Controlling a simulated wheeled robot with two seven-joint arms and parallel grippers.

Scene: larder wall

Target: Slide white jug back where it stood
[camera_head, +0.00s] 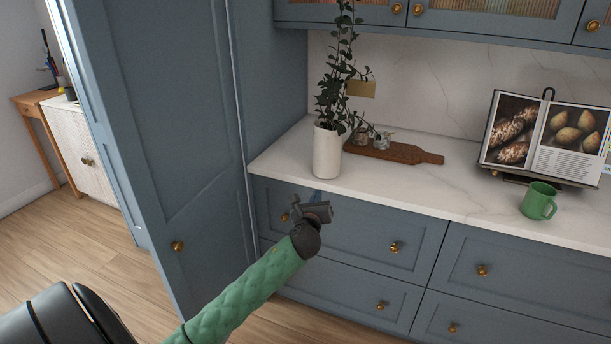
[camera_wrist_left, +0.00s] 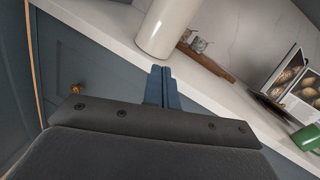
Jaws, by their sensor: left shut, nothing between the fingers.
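The white jug (camera_head: 327,152) stands upright near the front left end of the pale counter, with a leafy green plant (camera_head: 339,90) in or right behind it. It also shows at the top of the left wrist view (camera_wrist_left: 168,26). My left gripper (camera_head: 316,196) is shut and empty, in front of the counter edge and just below the jug. In the left wrist view its blue fingers (camera_wrist_left: 161,86) are together, pointing toward the jug's base with a visible gap. My right gripper is not in view.
A wooden board (camera_head: 398,152) with small jars (camera_head: 382,141) lies behind and right of the jug. A green mug (camera_head: 538,201) and an open cookbook (camera_head: 545,138) stand farther right. A tall blue cabinet (camera_head: 165,130) flanks the counter's left end. The counter middle is clear.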

